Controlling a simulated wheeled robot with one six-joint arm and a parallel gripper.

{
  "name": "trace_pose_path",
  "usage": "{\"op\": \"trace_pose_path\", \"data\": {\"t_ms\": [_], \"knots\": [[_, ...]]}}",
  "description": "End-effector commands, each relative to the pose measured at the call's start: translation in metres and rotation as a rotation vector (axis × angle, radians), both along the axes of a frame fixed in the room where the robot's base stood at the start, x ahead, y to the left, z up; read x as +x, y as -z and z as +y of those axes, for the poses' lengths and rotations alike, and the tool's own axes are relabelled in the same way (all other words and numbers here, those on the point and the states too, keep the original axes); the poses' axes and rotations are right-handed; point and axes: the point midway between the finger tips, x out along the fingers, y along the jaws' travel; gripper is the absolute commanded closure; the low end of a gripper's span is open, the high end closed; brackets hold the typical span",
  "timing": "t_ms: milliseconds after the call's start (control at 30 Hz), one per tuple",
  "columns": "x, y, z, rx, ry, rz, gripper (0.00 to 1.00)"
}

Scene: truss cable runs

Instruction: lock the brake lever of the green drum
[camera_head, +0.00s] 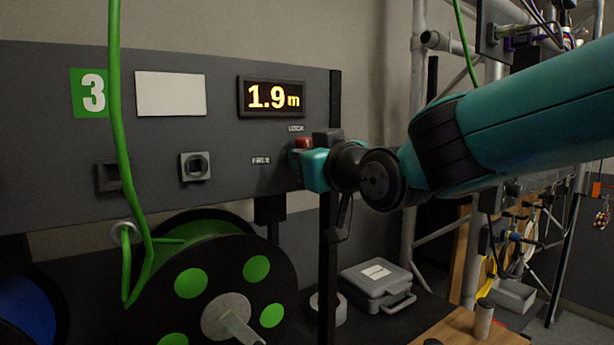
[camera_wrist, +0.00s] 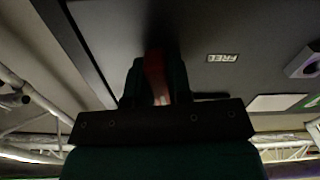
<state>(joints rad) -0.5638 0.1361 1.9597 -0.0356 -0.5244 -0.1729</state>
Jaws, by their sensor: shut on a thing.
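The green drum (camera_head: 203,285), black with green discs on its flange, stands low at the left in the head view, with green cable running up from it. Its brake lever (camera_head: 303,143) shows a red end at the panel's right, just below the LOCK label (camera_head: 296,128) and above the FREE label (camera_head: 261,161). My gripper (camera_head: 301,165) is at the lever, shut on it. In the wrist view the red lever (camera_wrist: 156,78) lies between the dark jaws (camera_wrist: 158,85). The jaws hide most of the lever, and its pivot is not visible.
The grey panel (camera_head: 225,150) carries a number 3 sign (camera_head: 91,93) and a display (camera_head: 271,97) reading 1.9 m. A black post (camera_head: 329,250) stands just below my gripper. A grey case (camera_head: 377,287) and a tape roll (camera_head: 328,309) lie at lower right.

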Motion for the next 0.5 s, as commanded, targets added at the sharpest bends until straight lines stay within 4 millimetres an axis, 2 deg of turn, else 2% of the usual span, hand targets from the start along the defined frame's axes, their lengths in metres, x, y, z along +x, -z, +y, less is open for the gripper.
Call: {"op": "trace_pose_path", "data": {"t_ms": [500], "knots": [[0.0005,-0.0005,-0.0008,0.139,0.003,0.092,1.00]]}}
